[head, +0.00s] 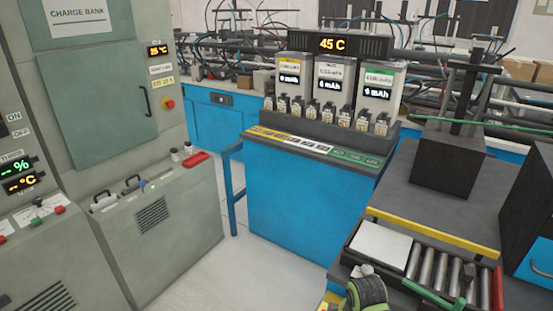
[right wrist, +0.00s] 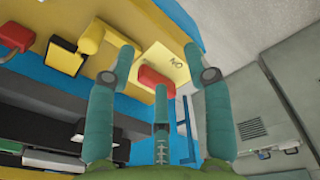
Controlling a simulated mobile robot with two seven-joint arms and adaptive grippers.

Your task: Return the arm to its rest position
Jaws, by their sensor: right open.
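My right gripper (right wrist: 159,66) shows in the right wrist view with its teal fingers spread wide and nothing gripped between them. A red block (right wrist: 155,76) and a pale yellow card with dark marks (right wrist: 166,66) show beyond the fingers. In the head view a rounded green and dark part (head: 366,290) at the bottom edge looks like part of my right arm; its fingers cannot be made out there. My left gripper is in neither view.
A blue bench (head: 290,200) bears a row of several small cells (head: 325,113) below a 45 C display (head: 333,44). A grey charge cabinet (head: 100,90) stands left. A tray of metal cylinders (head: 425,268) lies at lower right, by a black box (head: 447,165). Floor (head: 225,275) is clear between.

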